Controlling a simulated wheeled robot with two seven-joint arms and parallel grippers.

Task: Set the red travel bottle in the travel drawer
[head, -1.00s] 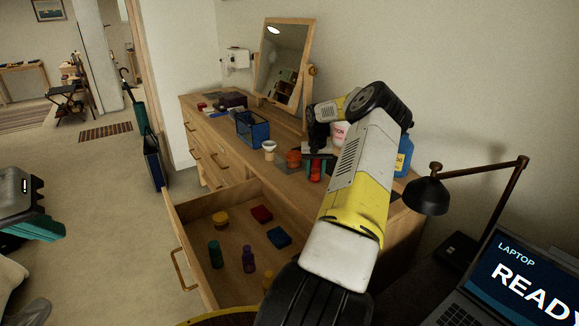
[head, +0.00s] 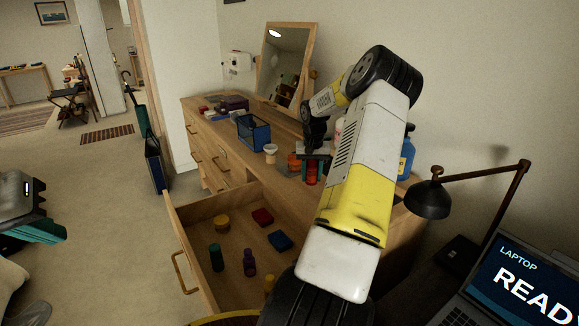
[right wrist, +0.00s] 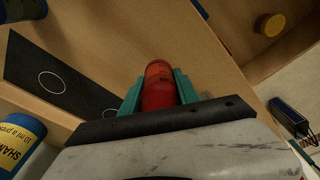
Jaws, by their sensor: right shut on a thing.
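The red travel bottle (head: 311,174) is held between the teal fingers of my right gripper (head: 314,170), over the dresser top near its front edge. In the right wrist view the red bottle (right wrist: 159,86) sits between both fingers of the gripper (right wrist: 160,92). Whether its base touches the dresser top is hard to tell. The travel drawer (head: 190,262) is pulled open, below and to the left of the bottle in the head view. My left gripper (head: 45,231) is at the left edge, over the floor, away from the dresser; its finger gap is not clear.
The drawer holds a yellow jar (head: 221,222), a green bottle (head: 216,257), a purple bottle (head: 249,262) and red and blue boxes, with bare floor between them. An orange jar (head: 294,161), a blue basket (head: 253,130) and a blue shampoo bottle (head: 407,160) stand on the dresser.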

